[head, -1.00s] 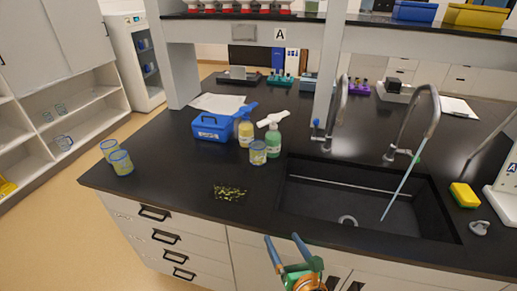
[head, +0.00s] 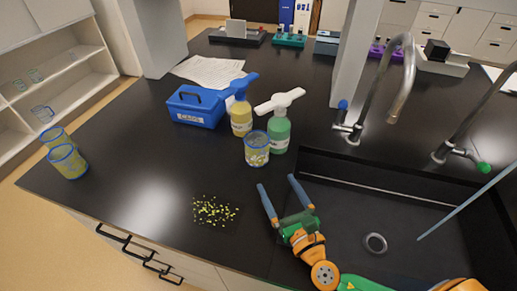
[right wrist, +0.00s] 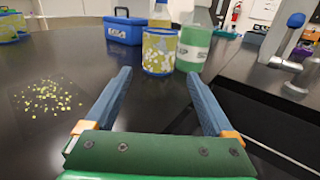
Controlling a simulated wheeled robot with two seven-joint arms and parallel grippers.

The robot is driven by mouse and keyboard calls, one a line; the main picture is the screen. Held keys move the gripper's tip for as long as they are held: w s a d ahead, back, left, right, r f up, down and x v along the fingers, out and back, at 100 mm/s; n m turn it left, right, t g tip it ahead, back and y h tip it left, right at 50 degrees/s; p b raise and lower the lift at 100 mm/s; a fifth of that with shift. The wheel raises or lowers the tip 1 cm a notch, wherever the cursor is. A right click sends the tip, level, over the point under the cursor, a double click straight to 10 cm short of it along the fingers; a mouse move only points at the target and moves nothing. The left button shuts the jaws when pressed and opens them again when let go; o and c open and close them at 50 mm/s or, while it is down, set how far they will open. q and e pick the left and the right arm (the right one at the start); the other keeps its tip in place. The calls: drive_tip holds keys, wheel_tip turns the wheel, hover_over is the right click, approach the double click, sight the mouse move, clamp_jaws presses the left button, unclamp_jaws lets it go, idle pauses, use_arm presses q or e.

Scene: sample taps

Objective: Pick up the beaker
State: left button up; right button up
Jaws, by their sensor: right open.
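A blue-rimmed beaker (head: 257,150) with a yellowish patterned wall stands upright on the black bench, in front of two pump bottles. In the right wrist view the beaker (right wrist: 159,52) shows ahead, between and beyond the fingertips. My right gripper (head: 278,184) is open and empty, its blue fingers pointing at this beaker from the front, still apart from it. The open fingers also show in the right wrist view (right wrist: 158,76). Two similar beakers (head: 68,162) stand close together at the bench's left edge. My left gripper is not in view.
A yellow pump bottle (head: 241,119) and a green pump bottle (head: 279,133) stand close behind the beaker. A blue box (head: 195,107) is behind left. A speckled yellow patch (head: 214,211) lies in front. The sink (head: 400,225) and taps (head: 350,130) are to the right.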

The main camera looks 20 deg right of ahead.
sight(261, 155)
drive_tip(key=w, duration=0.1)
drive_tip(key=w+p, duration=0.1)
drive_tip(key=w, duration=0.1)
drive_tip(key=shift+w+a+r, duration=0.15)
drive_tip(key=shift+a, duration=0.05)
drive_tip(key=w, duration=0.8)
drive_tip(key=shift+w+a+f, duration=0.25)
drive_tip(key=c, duration=1)
drive_tip(key=shift+r, duration=0.4)
wheel_tip(261, 155, up, 3)
drive_tip(key=shift+s+r+p, duration=0.1)
drive_tip(key=shift+r+p, duration=0.05)
drive_tip(key=shift+p, duration=0.95)
use_arm(q)
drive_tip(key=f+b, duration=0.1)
drive_tip(key=b, duration=0.2)
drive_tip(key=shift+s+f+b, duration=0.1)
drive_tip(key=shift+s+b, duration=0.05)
drive_tip(key=shift+b, duration=0.25)
use_arm(e)
drive_tip(key=s, duration=1.2)
drive_tip(key=s+d, duration=0.1)
drive_tip(key=s, duration=0.5)
drive_tip(key=shift+f, duration=0.3)
